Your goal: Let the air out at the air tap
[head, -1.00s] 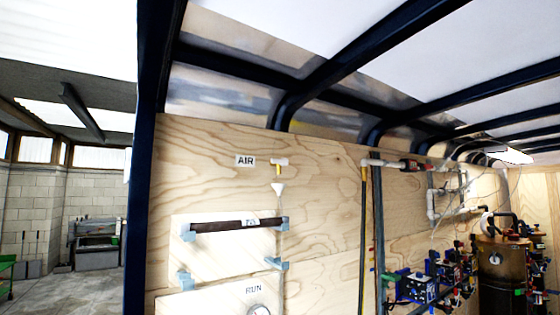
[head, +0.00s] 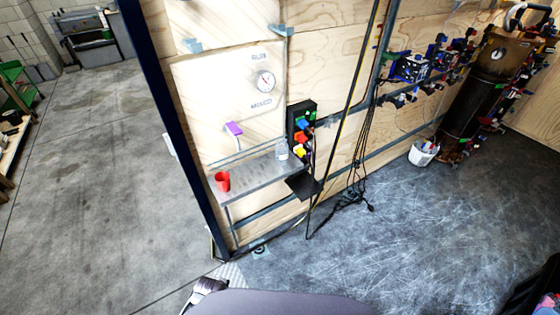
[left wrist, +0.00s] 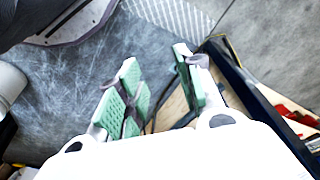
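The air tap is outside the head view now, which looks down at the lower wall and floor. The panel (head: 200,90) shows a round gauge (head: 264,82) with a RUN label above it. My left gripper (left wrist: 160,88) is open in the left wrist view, its two green pads apart with nothing between them. Grey floor and a dark frame edge show beyond the pads. My right gripper is not in view.
A metal shelf (head: 250,178) on the wall holds a red cup (head: 222,181) and a clear bottle (head: 282,151). A dark box (head: 294,114) with coloured parts is beside it. Hanging cables reach the floor. A white bucket (head: 423,154) stands right. Open floor (head: 390,240) lies in front.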

